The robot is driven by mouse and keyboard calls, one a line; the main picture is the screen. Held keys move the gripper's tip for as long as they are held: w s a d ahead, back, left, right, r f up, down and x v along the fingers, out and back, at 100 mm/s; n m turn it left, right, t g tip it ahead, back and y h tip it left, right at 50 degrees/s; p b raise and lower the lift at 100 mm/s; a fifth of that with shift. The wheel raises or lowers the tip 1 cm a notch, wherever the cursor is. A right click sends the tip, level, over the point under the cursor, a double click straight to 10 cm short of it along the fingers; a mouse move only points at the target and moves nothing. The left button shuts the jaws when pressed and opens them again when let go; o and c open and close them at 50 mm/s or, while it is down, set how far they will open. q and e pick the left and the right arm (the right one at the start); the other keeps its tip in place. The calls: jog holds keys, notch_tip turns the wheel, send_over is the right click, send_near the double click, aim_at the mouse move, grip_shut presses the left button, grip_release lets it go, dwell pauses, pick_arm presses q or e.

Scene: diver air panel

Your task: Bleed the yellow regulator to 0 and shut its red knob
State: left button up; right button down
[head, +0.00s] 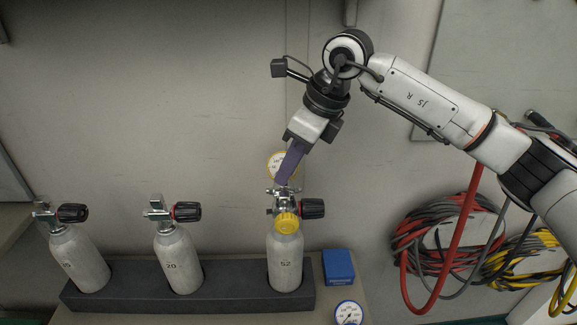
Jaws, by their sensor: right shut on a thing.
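The yellow regulator (286,223) with its round yellow cap sits on the valve of the grey cylinder marked 52 (285,262). Its yellow-rimmed gauge (276,162) stands above and behind, partly covered by my purple fingers, so its needle cannot be read. The cylinder's knob (313,208), dark with a thin red band, sticks out to the right of the valve. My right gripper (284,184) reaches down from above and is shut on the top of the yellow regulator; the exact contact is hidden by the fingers. My left gripper is not in view.
Two more cylinders, 20 (179,262) and one at the left (78,262), stand in the dark rack (130,292) with similar knobs. A blue box (338,267) and blue-rimmed gauge (348,312) are right of it. Coiled hoses (440,245) hang on the right wall.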

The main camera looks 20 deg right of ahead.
jog(key=shift+r, duration=0.1)
jog(key=c, duration=1.7)
grip_release()
jog(key=shift+o, duration=0.2)
